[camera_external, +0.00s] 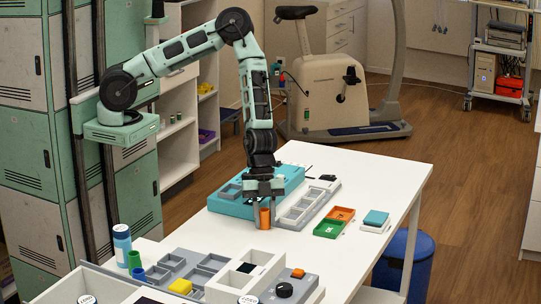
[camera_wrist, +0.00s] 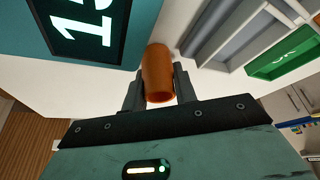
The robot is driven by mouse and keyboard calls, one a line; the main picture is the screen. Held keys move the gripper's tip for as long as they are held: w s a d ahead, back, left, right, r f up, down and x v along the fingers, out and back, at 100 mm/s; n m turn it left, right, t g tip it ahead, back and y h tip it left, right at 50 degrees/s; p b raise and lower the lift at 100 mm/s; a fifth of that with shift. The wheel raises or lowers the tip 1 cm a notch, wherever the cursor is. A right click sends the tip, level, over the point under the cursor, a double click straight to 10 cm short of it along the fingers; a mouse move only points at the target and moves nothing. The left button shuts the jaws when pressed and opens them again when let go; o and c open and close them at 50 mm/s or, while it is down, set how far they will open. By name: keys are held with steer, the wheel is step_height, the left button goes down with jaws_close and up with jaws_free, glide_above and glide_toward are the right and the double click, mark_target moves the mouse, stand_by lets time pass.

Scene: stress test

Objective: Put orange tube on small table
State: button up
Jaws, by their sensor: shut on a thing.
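The white table top (camera_external: 375,170) lies under and behind the tube. I cannot tell whether the tube touches the table. Which surface is the small table is not clear from these frames.
A teal box (camera_external: 228,204) and a grey tray (camera_external: 300,212) stand close to my gripper. Green and orange bins (camera_external: 328,229) and a teal-topped block (camera_external: 376,218) lie to the right. A nearer surface holds a blue bottle (camera_external: 122,243), a green tube (camera_external: 134,260) and grey trays (camera_external: 185,262).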

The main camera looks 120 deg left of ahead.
steer(key=o, duration=0.8)
steer(key=shift+f, duration=0.1)
steer(key=shift+c, duration=0.2)
steer(key=p+v, duration=0.1)
steer(key=v, duration=1.1)
steer(key=s+a+r+n+g+y, duration=0.2)
steer(key=s+a+r+n+y, duration=0.15)
steer(key=s+a, duration=0.35)
steer(key=s+a+r+n+g+y, duration=0.1)
steer(key=s+a+r+n+y, duration=0.15)
steer(key=s+a+n, duration=0.5)
steer(key=s+r+n+h, duration=0.1)
steer(key=s+r+n, duration=0.6)
steer(key=s, duration=0.5)
step_height(320, 180, up, 3)
steer(key=shift+s+d+f, duration=0.15)
steer(key=shift+s+d, duration=0.2)
steer(key=shift+d, duration=0.15)
steer(key=shift+o, duration=0.2)
steer(key=shift+s+d+n, duration=0.15)
steer(key=shift+s+n, duration=0.2)
steer(key=shift+n, duration=0.15)
